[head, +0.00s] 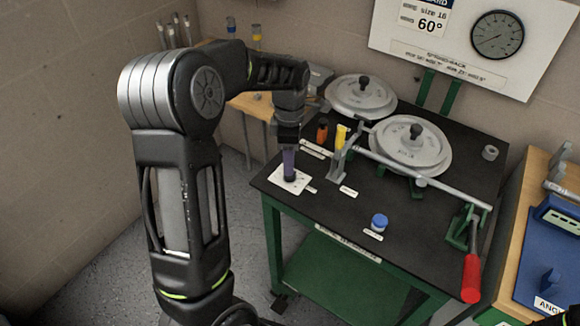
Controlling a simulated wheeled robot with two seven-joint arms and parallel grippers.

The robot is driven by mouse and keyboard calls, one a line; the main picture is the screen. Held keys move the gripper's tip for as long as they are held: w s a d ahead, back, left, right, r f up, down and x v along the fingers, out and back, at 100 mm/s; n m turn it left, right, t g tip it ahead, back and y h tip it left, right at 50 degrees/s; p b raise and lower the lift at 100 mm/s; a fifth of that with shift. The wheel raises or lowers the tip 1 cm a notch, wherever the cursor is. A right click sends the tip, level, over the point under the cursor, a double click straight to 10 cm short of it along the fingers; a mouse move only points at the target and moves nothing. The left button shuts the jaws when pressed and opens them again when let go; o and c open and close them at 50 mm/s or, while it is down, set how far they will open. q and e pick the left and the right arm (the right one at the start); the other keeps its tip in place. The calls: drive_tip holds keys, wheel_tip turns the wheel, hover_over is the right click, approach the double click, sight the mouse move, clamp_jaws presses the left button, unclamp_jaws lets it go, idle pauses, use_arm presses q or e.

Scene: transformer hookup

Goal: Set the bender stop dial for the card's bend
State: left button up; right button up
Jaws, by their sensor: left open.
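The card (425,18) on the wall board reads 60°, with "size 18" above it. A white plate (303,184) with small dark marks lies at the left front of the black bench top; I take it for the stop dial's face. A dark purple upright piece (289,166) stands over its middle. My left gripper (289,150) points down right above this piece and is open. Its fingers are small and dark here, so I cannot tell whether they touch the piece. The dial's setting is not readable.
The bender has two grey round discs (411,154), a long bar and a red handle (471,279). Orange (322,131) and yellow (341,135) pieces stand near the plate. A blue knob (379,220) sits at the bench front. A round gauge (497,35) hangs above.

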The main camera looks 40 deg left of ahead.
use_arm(q)
drive_tip(key=shift+f+p, duration=0.3)
drive_tip(key=shift+f, duration=2.05)
drive_tip(key=shift+c, duration=0.2)
clamp_jaws()
